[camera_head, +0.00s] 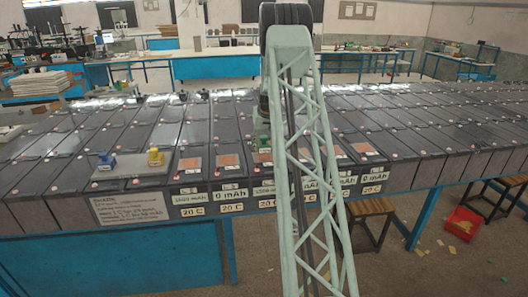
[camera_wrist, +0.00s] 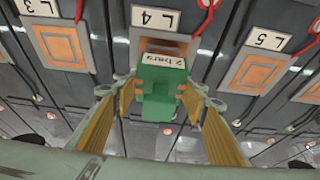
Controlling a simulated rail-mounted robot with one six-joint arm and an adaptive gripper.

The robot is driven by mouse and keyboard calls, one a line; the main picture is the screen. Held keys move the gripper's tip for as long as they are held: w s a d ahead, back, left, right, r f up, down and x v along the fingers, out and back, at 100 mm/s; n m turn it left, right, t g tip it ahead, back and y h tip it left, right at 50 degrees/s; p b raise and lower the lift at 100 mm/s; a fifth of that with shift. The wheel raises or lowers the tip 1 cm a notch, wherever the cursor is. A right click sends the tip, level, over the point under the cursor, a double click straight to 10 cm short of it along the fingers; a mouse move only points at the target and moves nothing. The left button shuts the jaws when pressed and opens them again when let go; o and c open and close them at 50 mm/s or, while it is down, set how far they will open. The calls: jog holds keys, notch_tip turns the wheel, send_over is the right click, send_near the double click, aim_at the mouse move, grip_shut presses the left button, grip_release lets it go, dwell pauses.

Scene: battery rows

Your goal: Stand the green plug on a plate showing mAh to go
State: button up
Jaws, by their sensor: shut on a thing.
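My gripper (camera_wrist: 163,92) is shut on the green plug (camera_wrist: 163,100), which carries a small white label with writing. The plug is in front of the copper plate marked L 4 (camera_wrist: 160,45) and covers part of it; I cannot tell whether they touch. Plates L 3 (camera_wrist: 62,46) and L 5 (camera_wrist: 252,70) are bare on either side. In the head view, my arm hides most of the gripper, and a bit of green shows beside it. Front labels there include one reading 0 mAh (camera_head: 231,193) and a several-digit mAh label (camera_head: 188,197); others are partly hidden or too small.
A grey board (camera_head: 130,172) at the left holds a blue plug (camera_head: 106,160) and a yellow plug (camera_head: 155,157). A written notice (camera_head: 130,207) hangs below it. Red leads (camera_wrist: 208,15) stand near the plates. A red bin (camera_head: 462,223) is on the floor at right.

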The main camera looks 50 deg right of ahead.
aim_at(264, 149)
jog(key=shift+d+f, duration=0.1)
jog(key=shift+f, duration=1.7)
jog(key=shift+f, duration=0.2)
jog(key=o, duration=0.9)
jog(key=shift+o, duration=0.2)
jog(key=shift+r, duration=0.25)
jog(key=shift+r, duration=0.15)
jog(key=v, duration=1.1)
jog(key=shift+r, duration=0.3)
